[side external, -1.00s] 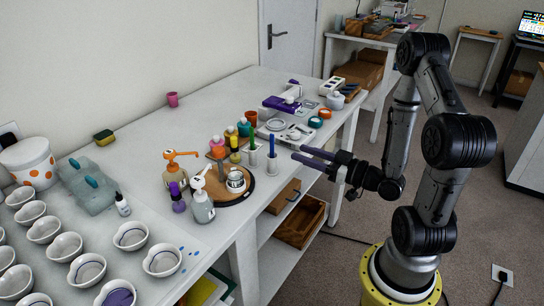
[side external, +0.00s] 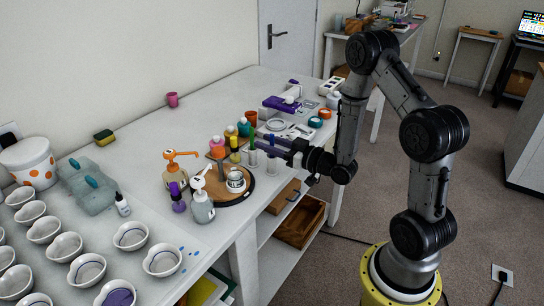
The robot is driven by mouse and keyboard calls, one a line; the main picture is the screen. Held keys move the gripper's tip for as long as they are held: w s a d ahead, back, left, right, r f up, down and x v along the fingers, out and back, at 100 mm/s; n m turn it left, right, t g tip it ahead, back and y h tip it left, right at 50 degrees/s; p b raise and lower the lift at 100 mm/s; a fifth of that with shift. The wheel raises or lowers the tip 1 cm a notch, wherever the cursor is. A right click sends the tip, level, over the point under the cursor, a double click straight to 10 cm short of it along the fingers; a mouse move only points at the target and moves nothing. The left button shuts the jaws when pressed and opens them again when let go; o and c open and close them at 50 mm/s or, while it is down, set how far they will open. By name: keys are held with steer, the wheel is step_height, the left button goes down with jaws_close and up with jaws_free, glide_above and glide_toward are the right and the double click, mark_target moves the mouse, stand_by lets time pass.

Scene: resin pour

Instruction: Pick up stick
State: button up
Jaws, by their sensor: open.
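My gripper (side external: 264,145) is open, its long dark purple-grey fingers reaching left over the table's right edge. Its fingertips are at the two slim white holders, which stand upright near that edge. One holder (side external: 253,158) is on the left, and the other (side external: 272,166) is nearer the edge. The sticks in the holders are mostly hidden by the fingers here. I cannot tell whether a stick lies between the fingers or whether they touch one.
A round wooden board (side external: 243,197) with a white cup (side external: 236,181) is just left. Pump bottles (side external: 202,206), small colored bottles (side external: 234,143) and a purple device (side external: 290,104) crowd the area. White bowls (side external: 162,260) fill the front left.

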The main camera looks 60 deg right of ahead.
steer(key=shift+w, duration=0.95)
jaws_close()
